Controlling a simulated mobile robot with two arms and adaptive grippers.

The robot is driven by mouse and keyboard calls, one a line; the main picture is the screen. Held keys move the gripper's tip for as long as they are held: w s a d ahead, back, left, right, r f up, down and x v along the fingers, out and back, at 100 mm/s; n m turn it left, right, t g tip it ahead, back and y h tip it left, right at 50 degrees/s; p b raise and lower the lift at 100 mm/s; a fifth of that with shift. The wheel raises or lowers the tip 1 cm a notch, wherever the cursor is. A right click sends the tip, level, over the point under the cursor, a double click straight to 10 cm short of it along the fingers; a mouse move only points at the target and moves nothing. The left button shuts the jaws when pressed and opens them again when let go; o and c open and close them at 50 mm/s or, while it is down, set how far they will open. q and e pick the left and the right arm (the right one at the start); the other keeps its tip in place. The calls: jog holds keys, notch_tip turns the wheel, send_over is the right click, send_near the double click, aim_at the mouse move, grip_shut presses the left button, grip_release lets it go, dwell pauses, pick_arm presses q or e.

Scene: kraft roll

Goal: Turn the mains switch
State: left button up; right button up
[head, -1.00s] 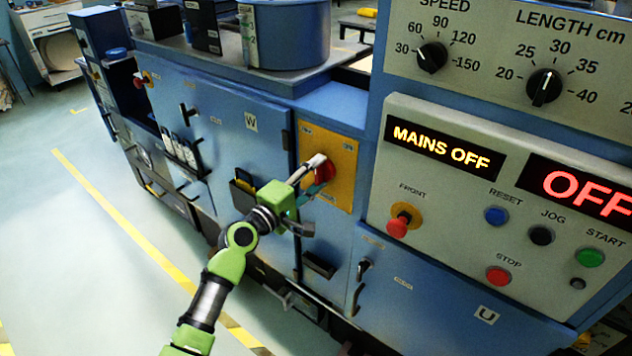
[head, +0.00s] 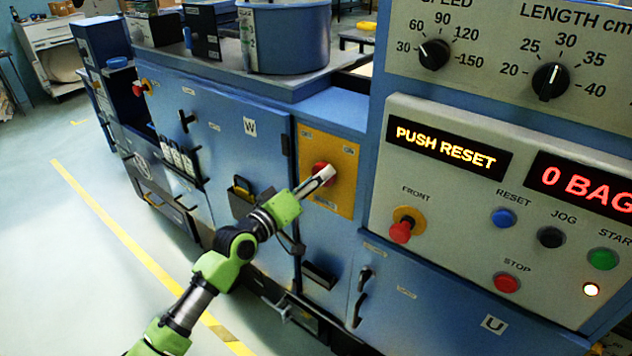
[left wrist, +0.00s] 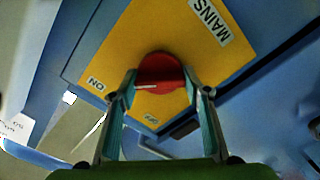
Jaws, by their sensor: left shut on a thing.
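The mains switch (head: 321,169) is a red rotary knob on a yellow plate (head: 343,154) on the blue machine's front. In the left wrist view the red knob (left wrist: 159,72) sits between the two fingers, with the labels MAINS, ON and OFF on the plate around it. A pale pointer line on the knob lies toward the ON label. My left gripper (head: 325,174) is shut on the knob and partly hides it in the head view. The left display (head: 446,146) reads PUSH RESET. My right gripper is in neither view.
The control panel (head: 470,190) right of the switch carries a red front button (head: 401,232), a blue reset button (head: 503,217), a green start button (head: 602,259) and a lit lamp (head: 591,290). Door handles stick out below. Open floor lies at left.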

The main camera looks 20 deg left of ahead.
pick_arm(q)
jog(key=shift+f+m, duration=0.1)
jog(key=shift+m, duration=0.2)
dwell(0.4)
jog(key=o, duration=1.1)
jog(key=v, duration=1.2)
